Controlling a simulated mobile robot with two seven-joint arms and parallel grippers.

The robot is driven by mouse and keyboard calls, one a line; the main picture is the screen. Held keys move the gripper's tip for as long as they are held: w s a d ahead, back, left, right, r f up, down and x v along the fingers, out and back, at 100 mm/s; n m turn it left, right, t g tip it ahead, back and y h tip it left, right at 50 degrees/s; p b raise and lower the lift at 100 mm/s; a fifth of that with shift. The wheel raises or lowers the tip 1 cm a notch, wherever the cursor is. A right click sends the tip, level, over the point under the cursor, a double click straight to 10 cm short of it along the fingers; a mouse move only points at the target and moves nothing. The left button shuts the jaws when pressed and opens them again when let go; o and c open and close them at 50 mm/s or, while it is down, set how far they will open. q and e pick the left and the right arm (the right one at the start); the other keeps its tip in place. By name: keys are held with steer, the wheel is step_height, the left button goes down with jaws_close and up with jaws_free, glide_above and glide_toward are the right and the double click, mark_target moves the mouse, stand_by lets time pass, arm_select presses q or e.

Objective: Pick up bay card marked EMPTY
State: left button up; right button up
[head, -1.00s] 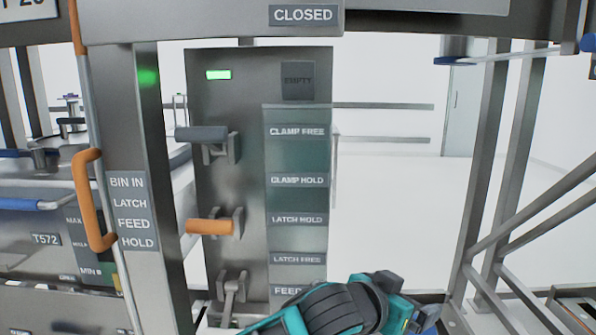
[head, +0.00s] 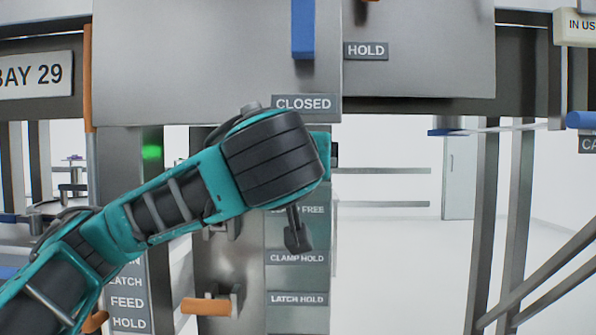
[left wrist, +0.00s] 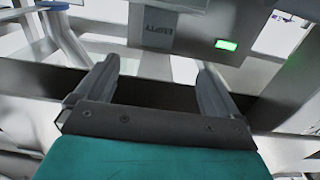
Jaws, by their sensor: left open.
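The EMPTY card (left wrist: 160,28) is a grey plate on the metal panel; its lettering appears upside down in the left wrist view. My left gripper (left wrist: 158,66) is open and empty. Its two fingers point toward the panel, with the card lying beyond and between them, apart from both. In the head view my left arm reaches across from the lower left, and its wrist hides the card and the top of the panel. My right gripper is not in view.
A green light (left wrist: 226,45) is beside the card. The panel carries an orange handle (head: 207,306) and labels such as CLAMP HOLD (head: 297,258) and LATCH HOLD (head: 297,299). Above hang a CLOSED plate (head: 304,104) and a blue handle (head: 303,28). Open floor lies to the right.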

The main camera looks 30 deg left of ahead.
arm_select(q)
steer(key=x, duration=1.2)
steer(key=shift+w+d+r+p, duration=0.15)
steer(key=shift+w+p, duration=0.05)
steer(key=shift+p, duration=0.1)
steer(key=shift+w+a, duration=0.2)
steer(key=shift+w, duration=0.1)
steer(key=c, duration=1.2)
steer(key=shift+r, duration=0.15)
